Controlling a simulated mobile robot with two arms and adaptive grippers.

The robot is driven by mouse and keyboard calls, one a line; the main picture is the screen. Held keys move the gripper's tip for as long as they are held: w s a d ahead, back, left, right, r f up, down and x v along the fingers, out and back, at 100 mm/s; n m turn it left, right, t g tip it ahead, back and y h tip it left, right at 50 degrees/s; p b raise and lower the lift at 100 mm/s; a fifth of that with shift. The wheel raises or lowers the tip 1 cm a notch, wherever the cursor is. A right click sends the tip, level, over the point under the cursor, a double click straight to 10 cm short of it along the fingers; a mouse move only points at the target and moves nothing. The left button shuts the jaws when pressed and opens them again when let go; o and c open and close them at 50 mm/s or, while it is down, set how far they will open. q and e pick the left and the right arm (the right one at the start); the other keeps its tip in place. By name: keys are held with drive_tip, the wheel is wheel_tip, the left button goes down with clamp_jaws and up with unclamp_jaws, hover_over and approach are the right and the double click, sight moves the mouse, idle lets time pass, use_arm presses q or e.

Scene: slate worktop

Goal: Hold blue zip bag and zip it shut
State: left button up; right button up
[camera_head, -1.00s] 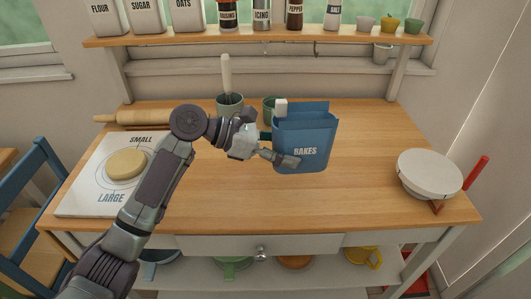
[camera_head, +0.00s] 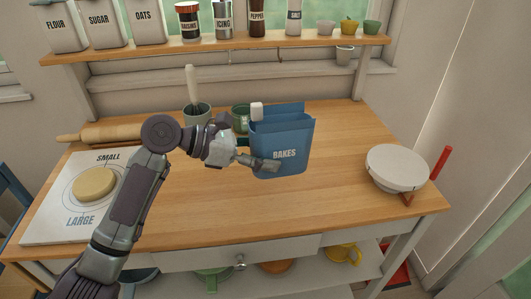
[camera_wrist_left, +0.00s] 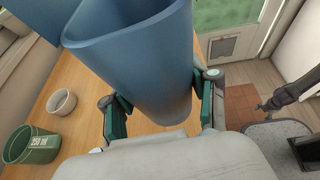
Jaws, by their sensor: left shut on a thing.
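The blue zip bag (camera_head: 292,140), marked BAKES, is upright above the wooden worktop; I cannot tell if its base touches it. Its mouth gapes, with the back wall rising above the front. My left gripper (camera_head: 262,163) is shut on the bag's left side, low down. In the left wrist view the bag (camera_wrist_left: 145,60) stands between the green-padded fingers (camera_wrist_left: 160,112). A dark jointed part at that view's right edge may be my right arm (camera_wrist_left: 285,97); its fingers are unclear.
A rolling pin (camera_head: 110,133) and a board with dough (camera_head: 94,182) lie left. A white bowl (camera_head: 396,165) stands right. The worktop (camera_head: 290,212) in front of the bag is clear.

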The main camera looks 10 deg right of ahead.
use_arm(q)
drive_tip(key=w+a+p, duration=0.5)
drive_tip(key=a, duration=0.5)
drive_tip(key=shift+w+a, duration=0.15)
drive_tip(key=shift+w, duration=0.05)
idle(1.2)
idle(0.4)
drive_tip(key=shift+p, duration=0.75)
drive_tip(key=shift+f+b, duration=0.45)
drive_tip(key=shift+f, duration=2.3)
